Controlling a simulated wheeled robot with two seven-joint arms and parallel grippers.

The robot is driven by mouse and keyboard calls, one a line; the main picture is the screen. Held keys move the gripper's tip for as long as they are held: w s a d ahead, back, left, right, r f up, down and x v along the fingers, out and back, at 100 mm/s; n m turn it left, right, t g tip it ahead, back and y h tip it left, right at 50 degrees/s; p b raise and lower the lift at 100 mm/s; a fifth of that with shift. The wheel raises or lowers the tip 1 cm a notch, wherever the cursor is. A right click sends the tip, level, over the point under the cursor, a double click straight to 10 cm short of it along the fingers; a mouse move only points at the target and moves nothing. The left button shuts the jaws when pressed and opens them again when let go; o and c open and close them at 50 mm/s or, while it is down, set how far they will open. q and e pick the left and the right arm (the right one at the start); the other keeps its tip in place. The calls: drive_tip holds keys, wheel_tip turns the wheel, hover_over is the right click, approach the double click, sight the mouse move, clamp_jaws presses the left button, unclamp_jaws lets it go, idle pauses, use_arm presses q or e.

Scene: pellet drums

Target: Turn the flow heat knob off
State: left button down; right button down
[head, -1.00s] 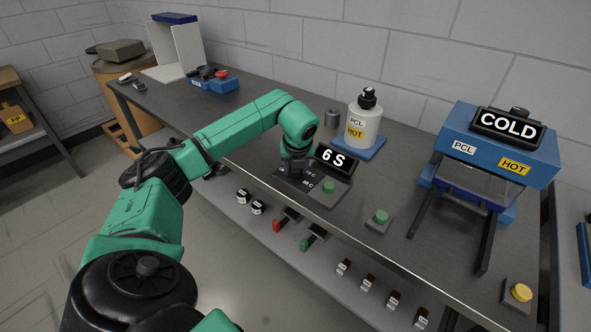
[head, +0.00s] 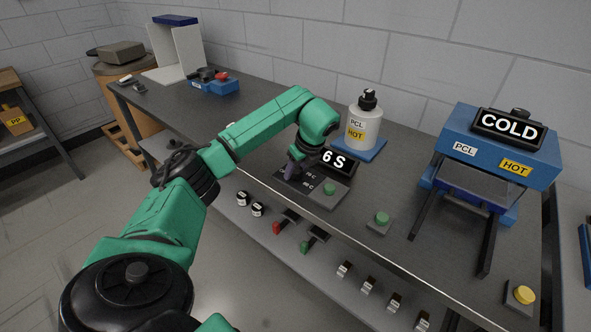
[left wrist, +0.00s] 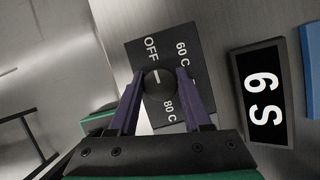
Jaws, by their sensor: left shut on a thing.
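The heat knob (left wrist: 158,88) is a round black dial with a white pointer line, on a dark panel (left wrist: 140,52) marked OFF, 60 C and 80 C. In the left wrist view the pointer line points toward the OFF mark. My left gripper (left wrist: 159,78) has its purple fingers on either side of the knob and is shut on it. In the head view the left gripper (head: 290,168) reaches down to the panel (head: 325,199), and the knob is hidden behind it. My right gripper is not in view.
The "6 S" display (head: 334,159) stands right behind the panel, close to the gripper. A PCL HOT bottle (head: 364,125) and a blue press with a COLD sign (head: 508,126) stand to the right.

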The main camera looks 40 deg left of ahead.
sight(296, 169)
use_arm(q)
drive_tip(key=shift+r, duration=0.1)
drive_tip(key=shift+c, duration=1.7)
unclamp_jaws()
drive_tip(key=b+v, duration=0.1)
drive_tip(key=v, duration=0.4)
drive_tip(key=shift+d, duration=0.1)
drive_tip(key=p+v, duration=0.3)
drive_tip(key=v, duration=0.6)
drive_tip(key=shift+r+p, duration=0.25)
drive_tip(key=shift+p, duration=0.1)
